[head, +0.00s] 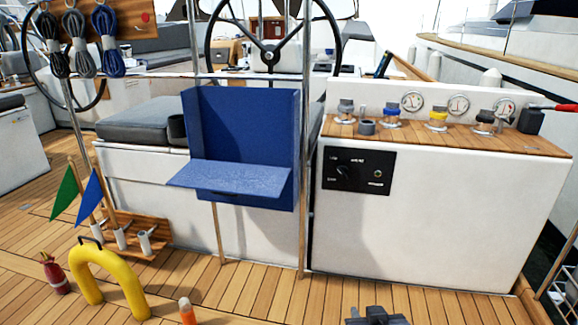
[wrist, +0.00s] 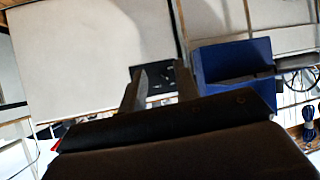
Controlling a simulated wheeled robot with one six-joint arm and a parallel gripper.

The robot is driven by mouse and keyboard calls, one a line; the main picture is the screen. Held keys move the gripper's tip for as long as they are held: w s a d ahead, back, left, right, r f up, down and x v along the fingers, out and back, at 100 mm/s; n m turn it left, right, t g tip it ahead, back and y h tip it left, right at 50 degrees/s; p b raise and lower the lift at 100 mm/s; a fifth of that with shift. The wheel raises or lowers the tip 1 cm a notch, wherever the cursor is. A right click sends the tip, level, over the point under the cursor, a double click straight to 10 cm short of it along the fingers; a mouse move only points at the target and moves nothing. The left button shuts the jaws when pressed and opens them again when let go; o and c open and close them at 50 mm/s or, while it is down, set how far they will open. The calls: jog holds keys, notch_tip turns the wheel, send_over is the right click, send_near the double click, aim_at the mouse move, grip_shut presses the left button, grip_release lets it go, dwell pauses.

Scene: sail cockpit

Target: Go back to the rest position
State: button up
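My gripper (wrist: 160,82) shows in the wrist view with its two dark fingers apart and nothing between them. Beyond the fingers are the white console front and the black switch panel (wrist: 166,80), upside down in this view. In the head view a dark piece of my arm (head: 376,316) shows at the bottom edge, right of the middle. The fingers cannot be made out there. The gripper touches nothing that I can see.
A blue open box (head: 240,135) with a lowered flap stands left of the white console (head: 430,220). Winch-like fittings line its wooden top (head: 470,134). A yellow horseshoe buoy (head: 105,275), a red extinguisher (head: 56,275) and an orange-and-white bottle (head: 187,312) stand on the deck. Deck before the console is clear.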

notch_tip(320, 180, up, 9)
jog(key=p, duration=0.7)
jog(key=shift+s+d, duration=0.15)
dwell(0.3)
notch_tip(320, 180, down, 10)
jog(key=b, duration=0.8)
jog(key=shift+s+d, duration=0.15)
